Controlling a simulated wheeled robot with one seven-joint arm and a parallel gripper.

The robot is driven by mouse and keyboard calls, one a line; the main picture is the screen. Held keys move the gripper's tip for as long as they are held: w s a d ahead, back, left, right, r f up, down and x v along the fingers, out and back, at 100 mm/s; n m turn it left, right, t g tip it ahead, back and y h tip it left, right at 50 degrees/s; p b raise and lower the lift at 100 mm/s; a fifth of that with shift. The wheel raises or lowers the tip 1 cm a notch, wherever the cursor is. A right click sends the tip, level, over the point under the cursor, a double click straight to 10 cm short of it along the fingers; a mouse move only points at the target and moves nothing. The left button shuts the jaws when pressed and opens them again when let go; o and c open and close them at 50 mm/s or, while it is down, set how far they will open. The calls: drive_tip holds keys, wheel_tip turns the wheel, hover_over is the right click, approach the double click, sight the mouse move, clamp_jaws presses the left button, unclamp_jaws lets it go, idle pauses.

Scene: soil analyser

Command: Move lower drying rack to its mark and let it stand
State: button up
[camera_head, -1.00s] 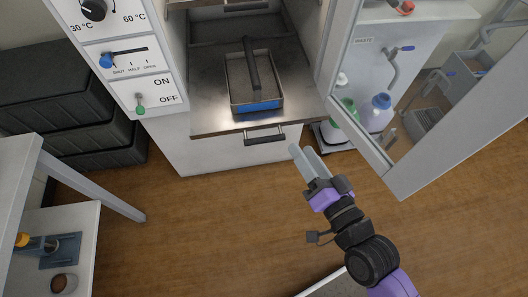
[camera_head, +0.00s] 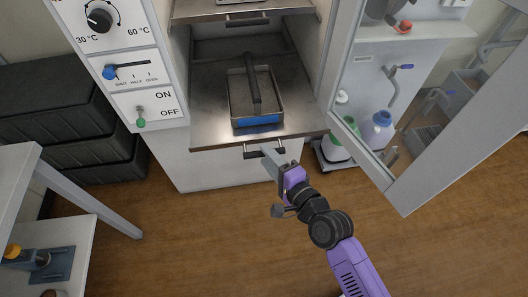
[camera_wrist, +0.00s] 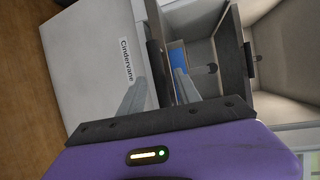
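The lower drying rack (camera_head: 208,128) is a metal shelf, pulled out of the white cabinet. It has a dark bar handle (camera_head: 247,153) along its front. On it stands a tray (camera_head: 241,121) of dark soil with a blue front label and a black bar across its top. My gripper (camera_head: 269,154) is at the right part of the rack's handle. In the wrist view, its two grey fingers (camera_wrist: 160,92) are apart, with the dark handle bar appearing between them. I cannot tell whether they touch it. I make out no mark for the rack.
An upper rack (camera_head: 212,12) with its own handle is above. An open glass door (camera_head: 399,190) stands to the right, near my arm. Bottles (camera_head: 378,130) stand behind it. Control panels (camera_head: 142,108) are at left. The wooden floor in front is clear.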

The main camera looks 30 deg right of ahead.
drive_tip(key=shift+w+a+f, duration=0.1)
drive_tip(key=shift+w+f, duration=0.1)
drive_tip(key=shift+w, duration=1)
clamp_jaws()
idle(0.6)
